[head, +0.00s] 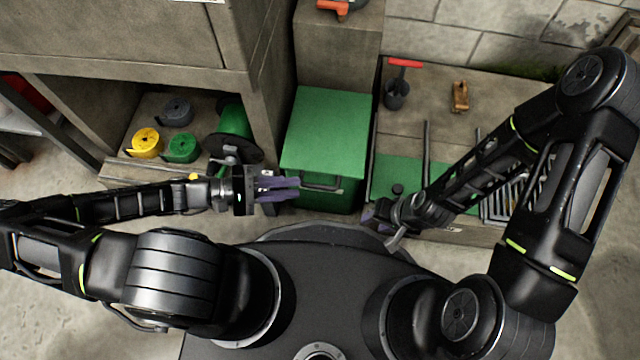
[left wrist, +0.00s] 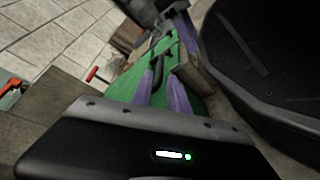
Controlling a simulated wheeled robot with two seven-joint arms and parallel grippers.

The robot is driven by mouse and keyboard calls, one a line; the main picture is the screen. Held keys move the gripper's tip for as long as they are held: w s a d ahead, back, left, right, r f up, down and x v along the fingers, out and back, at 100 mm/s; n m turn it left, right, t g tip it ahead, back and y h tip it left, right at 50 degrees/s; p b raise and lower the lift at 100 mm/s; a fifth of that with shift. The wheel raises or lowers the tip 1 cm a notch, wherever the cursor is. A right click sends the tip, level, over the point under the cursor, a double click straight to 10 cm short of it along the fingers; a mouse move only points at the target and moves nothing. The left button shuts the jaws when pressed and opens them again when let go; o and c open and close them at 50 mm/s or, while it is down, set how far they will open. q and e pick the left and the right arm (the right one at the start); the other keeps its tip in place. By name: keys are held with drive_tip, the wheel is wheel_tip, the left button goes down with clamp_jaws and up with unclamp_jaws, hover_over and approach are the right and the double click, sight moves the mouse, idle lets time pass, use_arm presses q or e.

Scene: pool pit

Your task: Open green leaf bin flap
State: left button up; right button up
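The green leaf bin (head: 325,130) stands in the middle of the head view. Its flat green top lies closed, and a dark bar handle (head: 322,187) is on the side facing me. In the left wrist view the handle (left wrist: 158,50) shows beyond my fingers, against the green bin (left wrist: 124,84). My left gripper (head: 297,188) has its purple fingers a little apart with nothing seen between them. Its tips are just left of the handle; I cannot tell whether they touch it. My right gripper (head: 372,217) is low, right of the bin, its fingers partly hidden by its own wrist.
A wooden cabinet (head: 120,35) with coiled straps (head: 145,143) and a green reel (head: 234,130) stands to the left. On the right a low surface holds a red-handled tool (head: 403,63), a wooden block tool (head: 460,96) and a green mat (head: 392,168). A stone wall is behind.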

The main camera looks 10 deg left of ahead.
sight(314, 186)
use_arm(q)
drive_tip(key=b+x, duration=0.2)
drive_tip(key=x, duration=0.4)
drive_tip(key=shift+d+f, duration=0.15)
drive_tip(key=shift+d, duration=0.1)
drive_tip(key=shift+w+d+b, duration=0.2)
drive_tip(key=shift+d+b, duration=0.1)
drive_tip(key=shift+d, duration=0.25)
clamp_jaws()
idle(0.8)
